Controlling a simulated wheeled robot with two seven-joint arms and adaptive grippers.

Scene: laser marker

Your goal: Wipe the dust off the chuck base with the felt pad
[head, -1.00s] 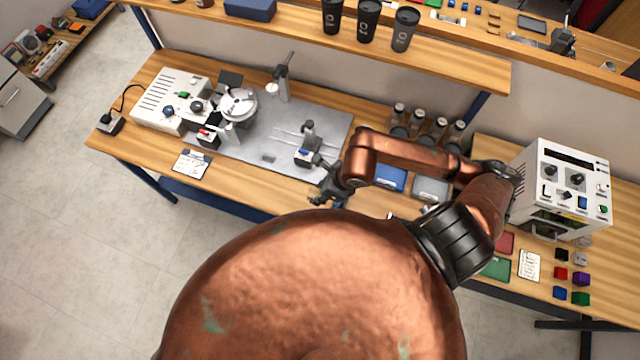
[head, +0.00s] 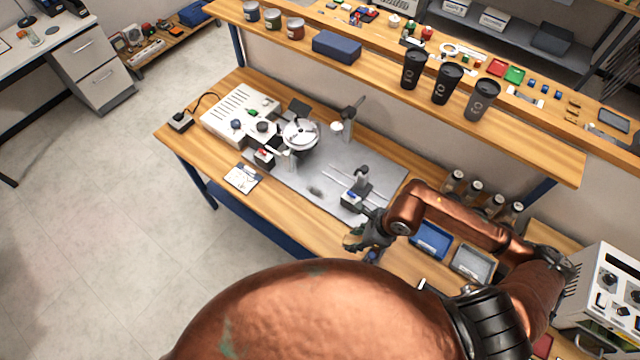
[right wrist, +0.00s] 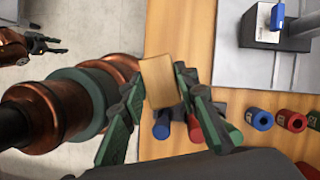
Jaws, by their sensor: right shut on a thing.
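My right gripper (right wrist: 165,95) is shut on a tan block, which looks like the felt pad (right wrist: 158,80). In the head view my right gripper (head: 362,238) is over the bench's front edge, to the right of the round metal chuck (head: 300,133) and apart from it. The chuck stands on a grey plate (head: 285,178) at the middle of the bench; I take its mount as the chuck base.
A white control box (head: 240,110) stands left of the chuck. A small stand (head: 358,188) on the plate is close to my right gripper. Blue (head: 430,240) and grey (head: 472,262) trays lie to the right. Blue (right wrist: 262,120) and red (right wrist: 291,120) cylinders lie near the gripper.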

